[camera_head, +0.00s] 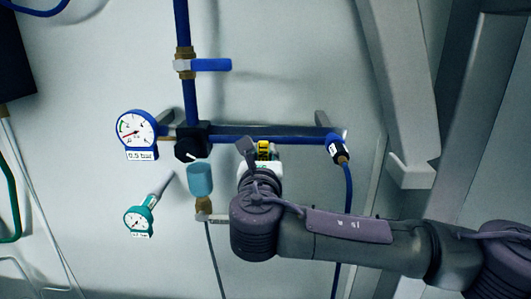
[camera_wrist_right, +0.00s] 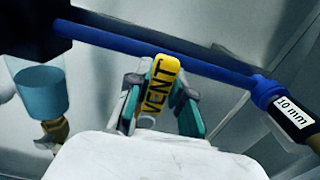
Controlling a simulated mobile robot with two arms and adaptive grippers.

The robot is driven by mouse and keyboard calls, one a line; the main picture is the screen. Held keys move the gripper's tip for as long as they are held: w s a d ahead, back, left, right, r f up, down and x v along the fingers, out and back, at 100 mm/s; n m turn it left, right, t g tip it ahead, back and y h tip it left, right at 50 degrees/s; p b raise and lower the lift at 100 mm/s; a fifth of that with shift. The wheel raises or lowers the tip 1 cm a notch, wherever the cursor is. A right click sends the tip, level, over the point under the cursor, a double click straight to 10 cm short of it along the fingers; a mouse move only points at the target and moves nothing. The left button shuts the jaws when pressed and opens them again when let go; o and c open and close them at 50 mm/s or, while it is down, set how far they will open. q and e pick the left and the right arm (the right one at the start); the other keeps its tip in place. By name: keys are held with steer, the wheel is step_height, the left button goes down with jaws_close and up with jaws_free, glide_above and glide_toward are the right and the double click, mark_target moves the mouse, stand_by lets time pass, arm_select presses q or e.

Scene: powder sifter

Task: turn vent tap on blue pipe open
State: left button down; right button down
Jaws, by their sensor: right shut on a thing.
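The vent tap has a yellow handle marked VENT (camera_wrist_right: 158,90), which also shows as a small yellow patch in the head view (camera_head: 264,146). It sits at the horizontal blue pipe (camera_head: 235,138), which also crosses the wrist view (camera_wrist_right: 110,40). In the wrist view the handle points across the pipe, slightly tilted. My right gripper (camera_wrist_right: 160,98) has its teal-padded fingers on both sides of the handle, shut on it. In the head view my right wrist hides most of this gripper (camera_head: 262,157) and the tap's lower part. My left gripper is not in view.
A blue-handled valve (camera_head: 210,65) is on the vertical pipe. A gauge (camera_head: 137,133), a black regulator (camera_head: 191,142) and a light-blue bowl (camera_head: 200,179) are left of my gripper. A hose fitting (camera_head: 338,148) is to the right. A teal gauge (camera_head: 138,220) is lower left.

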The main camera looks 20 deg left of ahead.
steer(key=shift+f, duration=0.25)
steer(key=c, duration=1.1)
jaws_free()
steer(key=shift+c, duration=0.2)
steer(key=shift+o, duration=0.7)
steer(key=shift+r, duration=0.1)
steer(key=v, duration=1.2)
